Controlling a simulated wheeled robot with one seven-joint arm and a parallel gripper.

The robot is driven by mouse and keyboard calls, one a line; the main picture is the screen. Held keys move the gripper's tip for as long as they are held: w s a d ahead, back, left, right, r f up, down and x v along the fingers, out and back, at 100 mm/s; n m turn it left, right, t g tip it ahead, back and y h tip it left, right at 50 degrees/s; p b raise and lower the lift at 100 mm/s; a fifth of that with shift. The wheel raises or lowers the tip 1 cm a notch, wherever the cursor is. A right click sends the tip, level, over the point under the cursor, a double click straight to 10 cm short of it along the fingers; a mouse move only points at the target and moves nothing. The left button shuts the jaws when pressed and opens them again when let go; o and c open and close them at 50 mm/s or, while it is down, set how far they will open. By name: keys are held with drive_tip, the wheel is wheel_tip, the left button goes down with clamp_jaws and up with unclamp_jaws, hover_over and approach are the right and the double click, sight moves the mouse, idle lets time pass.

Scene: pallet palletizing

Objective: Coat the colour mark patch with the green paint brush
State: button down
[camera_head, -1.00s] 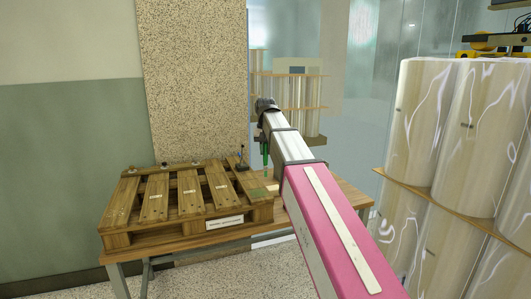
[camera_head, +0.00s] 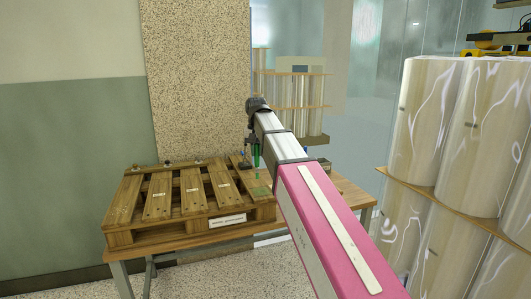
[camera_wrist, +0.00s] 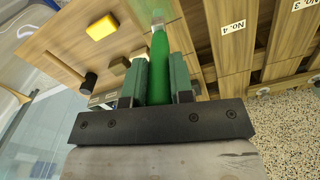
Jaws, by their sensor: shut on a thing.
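My gripper (camera_wrist: 160,80) is shut on the green paint brush (camera_wrist: 160,62), seen in the wrist view with its handle between the two green fingers. The pale bristle end points away from the gripper. In the head view the brush (camera_head: 257,155) hangs roughly upright below the end of my arm, over the right end of the wooden pallet (camera_head: 228,208). A green patch (camera_head: 259,191) shows on the pallet's right-hand board, below the brush. I cannot tell whether the bristles touch it.
The pallet stands on a wooden table (camera_head: 345,192). Numbered slats (camera_wrist: 232,45) lie right of the brush in the wrist view. A yellow block (camera_wrist: 102,27) and a black-headed tool (camera_wrist: 88,83) lie to its left. Wrapped rolls (camera_head: 425,120) stand at the right.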

wheel_tip(320, 180, down, 6)
drive_tip(key=s+a, duration=0.1)
drive_tip(key=shift+s+a+r, duration=0.15)
drive_tip(key=shift+a, duration=0.2)
idle(0.3)
drive_tip(key=shift+f, duration=0.65)
idle(1.1)
drive_tip(key=shift+d, duration=0.1)
drive_tip(key=w+d, duration=0.4)
drive_tip(key=d, duration=0.2)
drive_tip(key=shift+w+d, duration=0.2)
drive_tip(key=shift+w, duration=0.05)
idle(4.3)
